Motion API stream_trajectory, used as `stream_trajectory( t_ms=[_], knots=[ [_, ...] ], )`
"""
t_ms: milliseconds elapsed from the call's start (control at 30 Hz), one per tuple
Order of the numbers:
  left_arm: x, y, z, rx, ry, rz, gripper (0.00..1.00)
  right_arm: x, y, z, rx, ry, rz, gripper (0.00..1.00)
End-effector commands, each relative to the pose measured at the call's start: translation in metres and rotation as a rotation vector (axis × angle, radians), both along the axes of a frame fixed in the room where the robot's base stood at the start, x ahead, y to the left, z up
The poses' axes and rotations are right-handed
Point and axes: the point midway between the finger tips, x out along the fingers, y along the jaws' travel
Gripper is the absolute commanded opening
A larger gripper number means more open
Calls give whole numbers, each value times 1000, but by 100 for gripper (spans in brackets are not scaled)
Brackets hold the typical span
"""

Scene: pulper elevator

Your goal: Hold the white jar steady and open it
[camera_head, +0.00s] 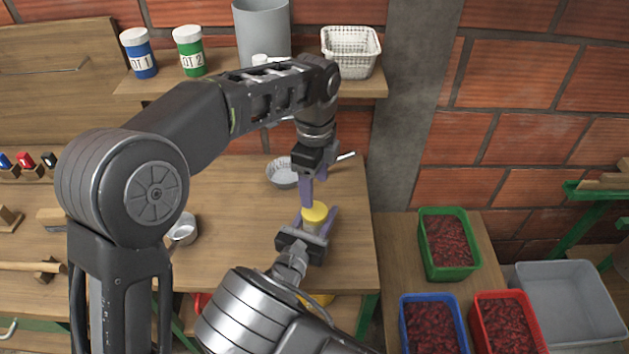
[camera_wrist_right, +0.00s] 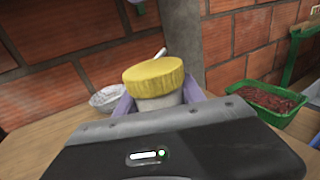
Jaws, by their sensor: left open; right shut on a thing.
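The white jar (camera_head: 311,228) with a yellow lid (camera_head: 314,211) is upright near the right end of the wooden table. My right gripper (camera_head: 316,218) is shut on the jar, its purple fingers on either side of the body below the lid. In the right wrist view, the yellow lid (camera_wrist_right: 153,77) sits on top of the jar (camera_wrist_right: 158,101), and the gripper's own body hides the jar's lower part. My left gripper (camera_head: 312,192) is open and points down just above the lid. I cannot tell whether its fingers touch the lid.
A grey dish (camera_head: 283,173) lies behind the jar. A metal cup (camera_head: 184,230) stands to the left. A shelf (camera_head: 352,88) behind holds labelled jars, a grey container (camera_head: 262,30) and a white basket (camera_head: 350,50). Crates, including a green one (camera_head: 447,272), stand at right.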

Motion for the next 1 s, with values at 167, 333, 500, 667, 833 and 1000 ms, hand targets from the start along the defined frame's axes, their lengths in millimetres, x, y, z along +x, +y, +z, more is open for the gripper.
stream_trajectory(
  t_ms=[167,333,500,667,833,1000],
  knots=[
    [-1,0,-17,1,3,0,62,0,0,0,0,0,0,0],
    [-1,0,-42,2,3,1,62,0,0,0,0,0,0,0],
    [-1,0,-66,1,3,0,62,0,0,0,0,0,0,0],
    [0,0,-76,0,1,1,62,0,0,0,0,0,0,0],
    [0,0,-78,0,0,1,62,0,0,0,0,0,0,0],
    [0,0,-78,0,1,1,57,0,0,0,0,0,0,0]
  ],
)
